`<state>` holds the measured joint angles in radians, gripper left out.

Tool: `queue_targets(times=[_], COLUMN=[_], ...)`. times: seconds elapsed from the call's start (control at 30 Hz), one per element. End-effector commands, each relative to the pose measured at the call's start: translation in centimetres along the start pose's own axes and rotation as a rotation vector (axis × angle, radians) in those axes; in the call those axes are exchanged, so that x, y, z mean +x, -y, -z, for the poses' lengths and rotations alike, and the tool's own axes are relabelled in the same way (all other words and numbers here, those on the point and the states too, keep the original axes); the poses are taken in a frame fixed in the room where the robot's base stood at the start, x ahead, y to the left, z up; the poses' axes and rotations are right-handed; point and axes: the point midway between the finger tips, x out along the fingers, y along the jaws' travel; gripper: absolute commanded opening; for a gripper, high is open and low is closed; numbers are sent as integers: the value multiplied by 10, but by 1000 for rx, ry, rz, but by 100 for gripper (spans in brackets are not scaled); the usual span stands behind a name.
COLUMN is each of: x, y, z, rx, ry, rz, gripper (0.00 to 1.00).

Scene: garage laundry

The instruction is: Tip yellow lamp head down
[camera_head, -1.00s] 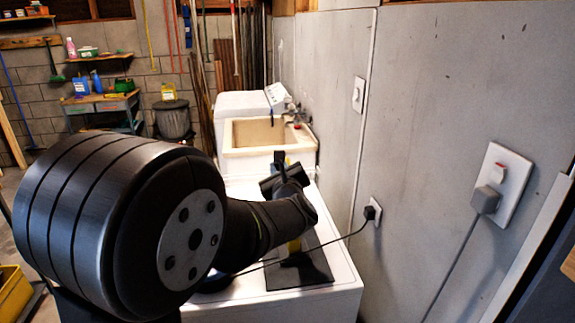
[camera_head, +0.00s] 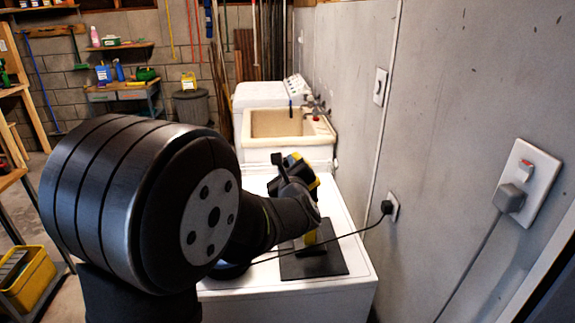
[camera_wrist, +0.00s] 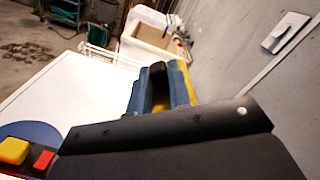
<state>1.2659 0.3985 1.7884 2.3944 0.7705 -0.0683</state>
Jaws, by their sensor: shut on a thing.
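The yellow lamp stands on a white appliance top (camera_head: 350,275). Its yellow-and-black head (camera_head: 303,172) is up beside my gripper (camera_head: 284,174); a short piece of yellow stem (camera_head: 310,238) shows below my arm. In the wrist view, my gripper's blue fingers (camera_wrist: 158,92) are closed around a black part, with the yellow lamp head (camera_wrist: 183,82) just right of it. My arm hides much of the stem, and the lamp head's exact tilt is hard to tell.
A black cord runs to a wall plug (camera_head: 387,207). The grey wall (camera_head: 450,110) is close on the right. A sink (camera_head: 283,123) stands behind. A yellow crate (camera_head: 32,283) is at lower left.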

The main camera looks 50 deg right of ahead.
Motion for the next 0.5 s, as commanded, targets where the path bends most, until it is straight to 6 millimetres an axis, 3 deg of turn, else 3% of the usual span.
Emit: queue_targets(times=[0.1, 0.13, 0.23, 0.5], x=[-1, -1, 0, -1], y=[-4, -4, -3, -1], z=[4, 4, 3, 2], rx=[6, 6, 6, 3], ry=[-9, -9, -8, -4], rz=[-6, -6, -5, -3], gripper=[0, 22, 38, 38])
